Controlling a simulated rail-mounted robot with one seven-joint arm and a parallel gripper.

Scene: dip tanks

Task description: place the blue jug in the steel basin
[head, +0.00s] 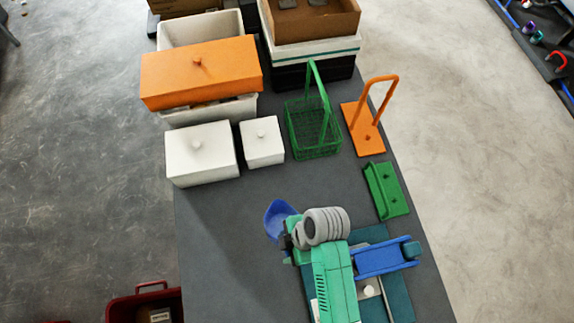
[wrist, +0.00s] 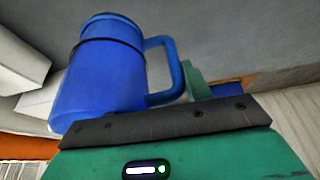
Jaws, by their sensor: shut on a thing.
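The blue jug (head: 278,220) is at the end of my arm in the head view, left of the grey ribbed part of my arm. It shows large in the wrist view (wrist: 105,85), with its handle toward the gripper's finger side and a dark band below its rim. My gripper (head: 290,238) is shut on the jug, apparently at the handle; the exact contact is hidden. I cannot identify a steel basin for certain. A pale, metal-looking piece with a white knob (head: 370,290) is partly hidden beside my arm.
Two white lidded boxes (head: 202,153) (head: 262,141), a green wire basket (head: 315,130), an orange handled stand (head: 366,138) and a green block (head: 386,190) stand on the dark table. An orange lid (head: 200,72) lies across a white tub (head: 215,112). The table's left front is clear.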

